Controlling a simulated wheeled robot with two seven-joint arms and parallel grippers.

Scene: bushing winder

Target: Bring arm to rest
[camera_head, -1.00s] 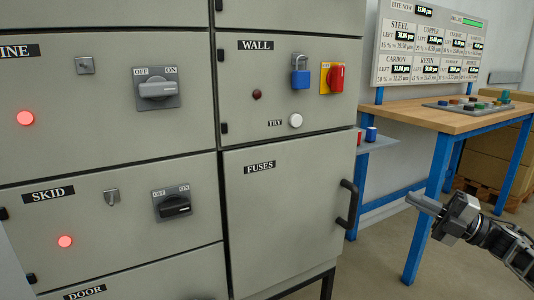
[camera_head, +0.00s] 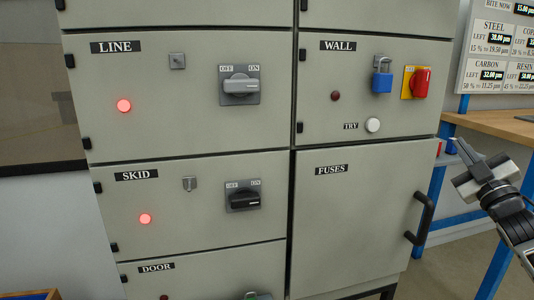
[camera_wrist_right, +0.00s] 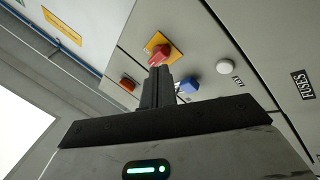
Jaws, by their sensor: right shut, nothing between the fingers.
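My right gripper (camera_head: 461,147) is at the right edge of the head view, in front of the blue-legged bench and right of the cabinet. Its fingers are shut with nothing between them, and it touches nothing that I can see. In the right wrist view the shut fingers (camera_wrist_right: 157,88) point toward the cabinet's red switch (camera_wrist_right: 161,54) on its yellow plate, but a gap to the cabinet shows in the head view. My left gripper is not in view.
The grey cabinet (camera_head: 345,225) fills the middle, with a black FUSES door handle (camera_head: 420,218) sticking out near my right arm. A blue padlock (camera_head: 382,80) hangs on the WALL panel. A wooden bench (camera_head: 490,122) with blue legs stands at the right.

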